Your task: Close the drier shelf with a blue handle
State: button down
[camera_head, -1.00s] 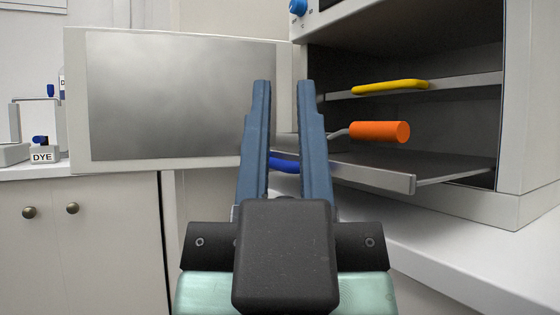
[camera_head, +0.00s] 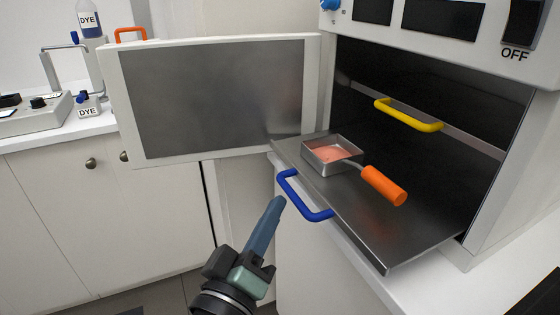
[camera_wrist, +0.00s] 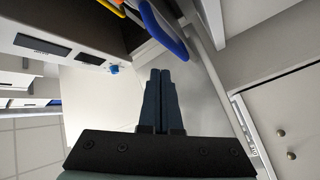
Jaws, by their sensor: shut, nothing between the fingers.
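The drier shelf (camera_head: 372,232) with the blue handle (camera_head: 291,193) is pulled out of the drier and lies level. It bears a small square metal pan (camera_head: 312,155) with pink contents and an orange handle (camera_head: 384,185). My gripper (camera_head: 279,202) is shut and empty, just in front of the blue handle in the head view; whether it touches the handle cannot be told there. In the wrist view, the blue handle (camera_wrist: 158,28) is beyond my fingertips (camera_wrist: 160,72), with a gap in the picture.
The drier's door (camera_head: 210,100) stands open to the left of the shelf. A shelf with a yellow handle (camera_head: 408,116) is inside, above. The counter (camera_head: 470,270) runs under the drier.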

aim_at(348, 180)
jog(key=s+a+f+n+p, duration=0.5)
jog(key=s+n+p, duration=0.3)
jog(key=n, duration=0.2)
jog(key=d+p+x, duration=0.2)
jog(key=x, duration=1)
jog(key=shift+r+y, duration=0.25)
jog(key=shift+y, duration=0.05)
jog(key=shift+d, duration=0.25)
jog(key=w+d, duration=0.2)
jog(key=d, duration=0.1)
jog(key=w+d+b, duration=0.1)
jog(key=w+d, duration=0.1)
jog(key=d, duration=0.2)
jog(key=w+d, duration=0.2)
jog(key=d, duration=0.1)
jog(key=shift+w+d+b, duration=0.1)
jog(key=shift+d+b, duration=0.2)
jog(key=shift+d, duration=0.1)
jog(key=shift+a+f, duration=0.1)
jog(key=shift+a, duration=0.05)
